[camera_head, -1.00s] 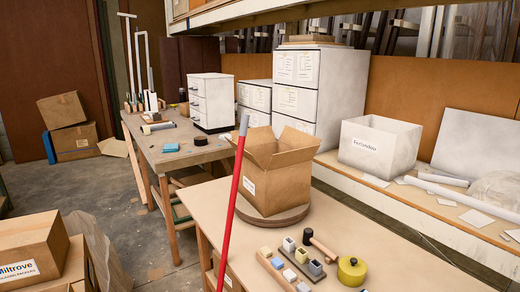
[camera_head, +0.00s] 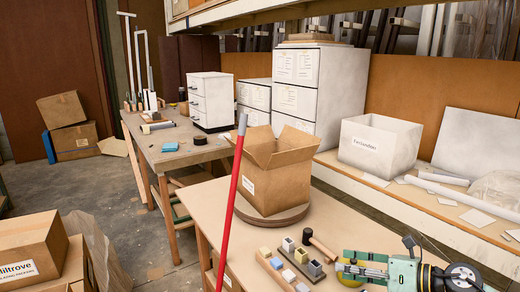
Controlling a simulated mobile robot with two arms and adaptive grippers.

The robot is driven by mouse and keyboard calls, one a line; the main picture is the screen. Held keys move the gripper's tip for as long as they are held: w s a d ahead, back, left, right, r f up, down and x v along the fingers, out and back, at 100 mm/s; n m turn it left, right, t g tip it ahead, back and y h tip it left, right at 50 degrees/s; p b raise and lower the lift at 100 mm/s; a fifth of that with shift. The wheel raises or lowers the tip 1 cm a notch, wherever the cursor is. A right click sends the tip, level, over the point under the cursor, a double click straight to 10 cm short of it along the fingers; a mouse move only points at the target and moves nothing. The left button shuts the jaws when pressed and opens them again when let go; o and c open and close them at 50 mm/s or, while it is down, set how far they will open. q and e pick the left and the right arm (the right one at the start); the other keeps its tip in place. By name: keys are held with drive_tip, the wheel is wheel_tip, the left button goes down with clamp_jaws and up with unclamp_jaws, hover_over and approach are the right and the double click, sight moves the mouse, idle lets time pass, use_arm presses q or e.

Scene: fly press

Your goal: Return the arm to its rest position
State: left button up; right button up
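My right arm, with green and black links, reaches in from the lower right in the head view. Its gripper (camera_head: 346,262) points left over the front right of the near table (camera_head: 385,237). Its two fingers stand apart with nothing seen held between them. My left gripper is not in view.
An open cardboard box (camera_head: 275,182) stands on a round turntable (camera_head: 262,221). A red pole (camera_head: 231,205) rises before it. Small blocks (camera_head: 289,245) and a dark-headed mallet (camera_head: 308,236) lie left of the gripper. A white bin (camera_head: 378,147) stands on the back ledge.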

drive_tip(key=a+r+m+t+y, duration=0.1)
drive_tip(key=a+r+m+t, duration=0.25)
drive_tip(key=a+m, duration=0.2)
drive_tip(key=s+d+f+m+g+h, duration=0.1)
drive_tip(key=s+d+f+m+h, duration=0.3)
drive_tip(key=s+f+m+h, duration=0.75)
drive_tip(key=s+d+f+m+g+h, duration=0.1)
drive_tip(key=s+d+f+m+h, duration=0.45)
drive_tip(key=m, duration=1.25)
drive_tip(key=s+a+f+m+g+y, duration=0.2)
drive_tip(key=s+a+f+g, duration=0.1)
drive_tip(key=s, duration=0.5)
drive_tip(key=s+a+f+m+g+y, duration=0.2)
drive_tip(key=s+a+f+g+y, duration=0.1)
drive_tip(key=s, duration=0.6)
wheel_tip(320, 180, down, 32)
drive_tip(key=s+g+b, duration=0.2)
drive_tip(key=b, duration=0.3)
use_arm(q)
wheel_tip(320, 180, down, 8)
drive_tip(key=b, duration=0.3)
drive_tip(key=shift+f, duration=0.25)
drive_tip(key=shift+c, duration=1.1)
use_arm(e)
drive_tip(key=s+d+f, duration=0.3)
drive_tip(key=s+f, duration=1.4)
drive_tip(key=f, duration=0.2)
drive_tip(key=shift+n+g+h, duration=0.3)
drive_tip(key=shift+g, duration=0.15)
